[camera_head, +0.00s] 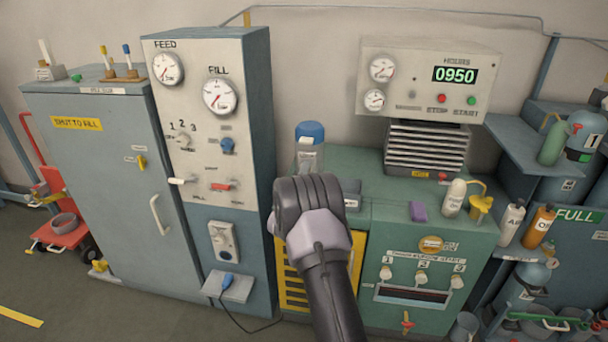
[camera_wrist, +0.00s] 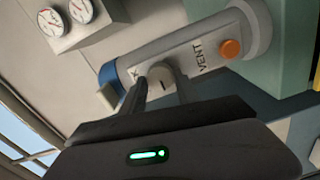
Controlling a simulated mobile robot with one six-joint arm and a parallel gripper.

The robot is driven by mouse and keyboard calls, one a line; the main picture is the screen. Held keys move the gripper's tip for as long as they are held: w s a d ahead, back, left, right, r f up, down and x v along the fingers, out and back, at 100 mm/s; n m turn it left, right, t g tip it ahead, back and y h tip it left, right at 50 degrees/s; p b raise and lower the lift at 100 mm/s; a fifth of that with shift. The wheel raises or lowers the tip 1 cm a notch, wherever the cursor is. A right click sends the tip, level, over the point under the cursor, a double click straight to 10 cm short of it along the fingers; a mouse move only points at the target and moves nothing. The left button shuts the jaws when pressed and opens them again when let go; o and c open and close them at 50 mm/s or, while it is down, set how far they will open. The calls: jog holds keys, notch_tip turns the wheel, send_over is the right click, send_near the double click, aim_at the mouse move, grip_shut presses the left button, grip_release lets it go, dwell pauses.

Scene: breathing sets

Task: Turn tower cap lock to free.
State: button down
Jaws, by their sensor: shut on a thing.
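The tower is a pale cylinder with a blue cap (camera_head: 310,132), standing on the green cabinet behind my wrist. In the wrist view it lies sideways, with the blue cap (camera_wrist: 109,84) at left. Its grey face plate (camera_wrist: 196,60) carries the word VENT and an orange button (camera_wrist: 230,48). A small round lock knob (camera_wrist: 159,73) sits on the plate near the cap end. My gripper (camera_wrist: 160,88) has its two fingers on either side of this knob and is shut on it. The fingers partly cover the knob and its markings. In the head view my wrist hides the fingertips.
The green cabinet (camera_head: 425,240) has a purple block (camera_head: 418,211) and a small bottle (camera_head: 454,198) on top. A finned compressor unit (camera_head: 427,150) stands behind. The tall gauge panel (camera_head: 205,125) rises close on the left. A shelf with cylinders (camera_head: 553,140) is at right.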

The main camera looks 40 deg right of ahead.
jog(key=c, duration=0.9)
grip_release()
jog(key=p+v, duration=0.2)
jog(key=v, duration=1.5)
jog(key=shift+s+p, duration=0.25)
jog(key=shift+p, duration=0.15)
jog(key=shift+a, duration=0.1)
